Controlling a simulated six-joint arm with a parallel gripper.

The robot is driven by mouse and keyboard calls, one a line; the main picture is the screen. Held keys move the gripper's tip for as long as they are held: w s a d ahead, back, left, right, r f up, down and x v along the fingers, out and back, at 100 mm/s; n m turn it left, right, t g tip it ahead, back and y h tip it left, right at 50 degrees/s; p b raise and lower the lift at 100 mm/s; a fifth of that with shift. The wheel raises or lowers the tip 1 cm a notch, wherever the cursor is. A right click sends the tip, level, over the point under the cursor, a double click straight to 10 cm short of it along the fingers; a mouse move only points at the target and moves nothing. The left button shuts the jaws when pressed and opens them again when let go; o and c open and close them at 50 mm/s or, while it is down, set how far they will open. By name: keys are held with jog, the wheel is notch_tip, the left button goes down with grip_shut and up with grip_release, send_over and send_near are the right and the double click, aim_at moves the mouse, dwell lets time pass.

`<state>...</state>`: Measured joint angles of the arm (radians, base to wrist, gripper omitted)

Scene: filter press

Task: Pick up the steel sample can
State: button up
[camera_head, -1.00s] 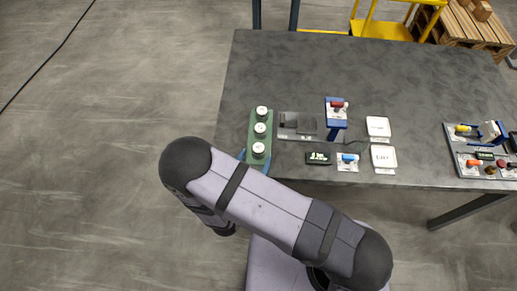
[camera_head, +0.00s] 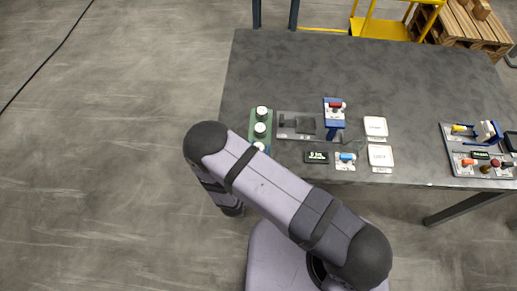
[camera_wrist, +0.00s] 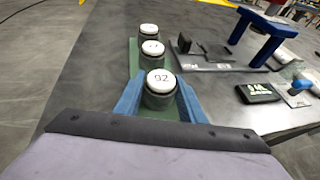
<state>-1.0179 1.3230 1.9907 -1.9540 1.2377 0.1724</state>
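Several-slot detail is not clear, but three grey cans with white tops stand in a row on a green rack (camera_head: 269,128): a far can (camera_head: 262,110), a middle can (camera_head: 260,128) and a near can (camera_head: 258,146). In the wrist view, the near can (camera_wrist: 160,98) has dark marks like a number on its lid. My gripper (camera_wrist: 160,92) has its blue fingers spread on either side of this can, close to its sides. The can stands upright, and its lower part is hidden. Which can is the steel one is unclear.
A grey plate (camera_head: 298,125) with dark blocks lies right of the rack. A blue stand (camera_head: 334,118), a small display (camera_head: 317,157) and two white square pads (camera_head: 375,126) are beyond it. The table's back half is clear.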

aim_at(259, 147)
jog(key=c, duration=0.4)
jog(key=shift+r, duration=0.15)
jog(key=shift+r+b, duration=0.95)
jog(key=shift+r, duration=3.9)
jog(key=w+d+m+g+h, duration=0.2)
jog(key=w+d+m+h, duration=0.1)
jog(key=w+d, duration=0.1)
jog(key=w+d+r+m+g+h, duration=0.1)
jog(key=w+d+m+g+h, duration=0.1)
jog(key=d, duration=0.5)
jog(key=w+d+r+m+g+h+p, duration=0.1)
jog(key=w+d+m+h, duration=0.2)
jog(key=w+d+m, duration=0.1)
jog(key=shift+w+d+r+g+h, duration=0.1)
jog(key=shift+w+d+g+h, duration=0.1)
jog(key=shift+w+d, duration=0.3)
jog(key=shift+w+d+r+g+h, duration=0.1)
jog(key=shift+w+d+g, duration=0.15)
jog(key=shift+w, duration=0.45)
